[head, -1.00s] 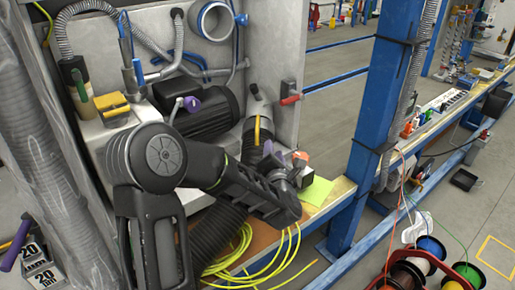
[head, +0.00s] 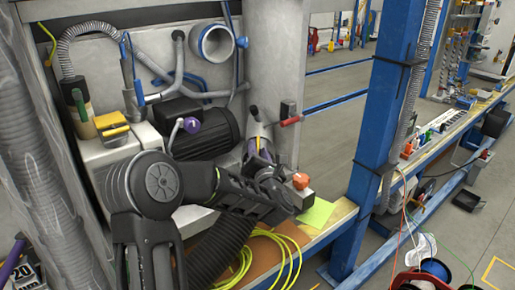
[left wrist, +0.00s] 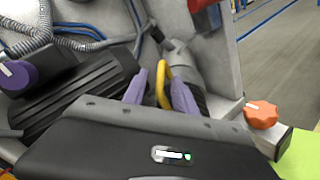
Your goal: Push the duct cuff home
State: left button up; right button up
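A grey pipe end (left wrist: 178,52) with a yellow loop-shaped handle (left wrist: 163,82) and a darker cuff-like section (left wrist: 198,78) shows in the left wrist view; I take this as the duct cuff. In the head view the yellow handle (head: 259,150) shows just beyond my left wrist. My left gripper (left wrist: 160,93) has purple fingers spread apart, one on each side of the handle, with a visible gap. I cannot tell whether they touch the cuff. A black ribbed hose (head: 222,248) runs below my left arm; its join to the cuff is hidden. My right gripper is not in view.
An orange knob (head: 300,180) and a green sheet (head: 316,213) lie just right of my gripper. A red-handled lever (head: 290,121) sticks out behind. A black motor (head: 203,132) stands to the left. A blue post (head: 382,120) rises on the right, and yellow cable (head: 285,245) coils below.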

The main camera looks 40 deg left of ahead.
pick_arm(q)
jog(key=shift+x, duration=0.95)
jog(key=shift+c, duration=0.3)
jog(key=c, duration=0.6)
grip_shut()
jog(key=shift+a+r, duration=0.1)
jog(key=shift+a, duration=0.05)
